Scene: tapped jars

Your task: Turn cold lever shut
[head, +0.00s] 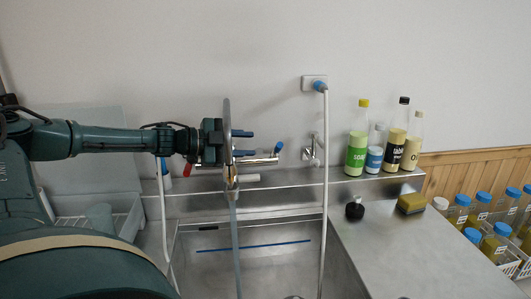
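The tap (262,161) is a metal bar mixer on the wall above the sink, with a tall curved spout. The cold lever (279,147) is the blue one at its right end, tilted up. The red hot lever (188,169) is at its left end. A pale blue-grey stream (236,240) runs from the spout down into the sink. My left gripper (252,143) is just left of the cold lever, its two blue fingers apart with nothing visible between them. It appears clear of the lever and partly overlaps the spout. My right gripper is not in view.
Several bottles (357,150) stand on the steel ledge at right. A black-topped dispenser (355,208) and a sponge (411,203) sit near it. A white hose (325,190) hangs right of the tap. Jars (495,242) fill a crate at far right.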

